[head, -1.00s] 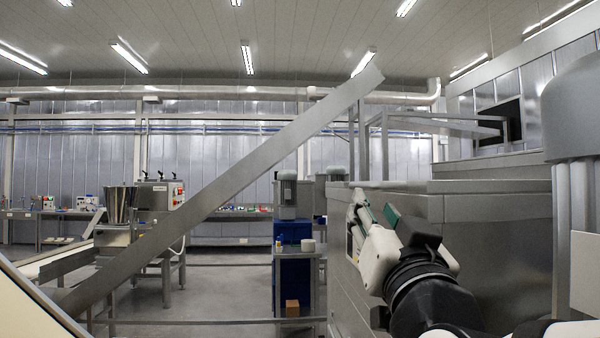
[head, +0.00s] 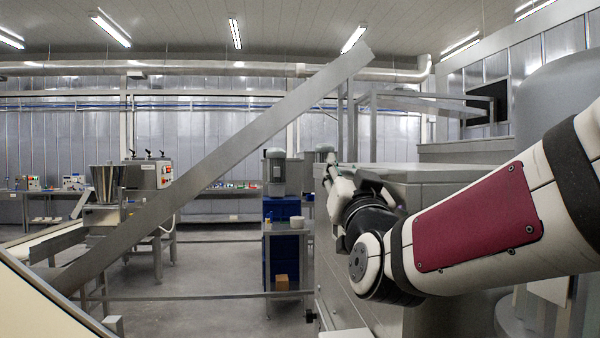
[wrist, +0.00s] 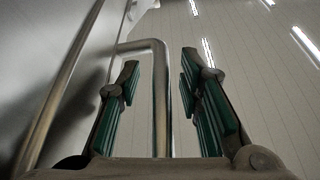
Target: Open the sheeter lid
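The large grey steel machine (head: 420,174), which seems to be the sheeter, stands at the right in the head view. I cannot make out the lid's edge. My gripper (head: 333,172) is at the machine's left side, small and partly hidden behind my wrist. In the wrist view my gripper (wrist: 160,95) is open, with green-padded fingers on both sides. A bent metal bar (wrist: 160,100), like a handle, passes between the fingers, with gaps showing on both sides. A smooth grey panel (wrist: 55,40) lies to its left.
A long sloping steel beam (head: 215,160) crosses the head view in front. A small stand (head: 285,229) with blue bins is left of the machine. A hopper machine (head: 107,185) stands farther left. Grey floor lies open between them.

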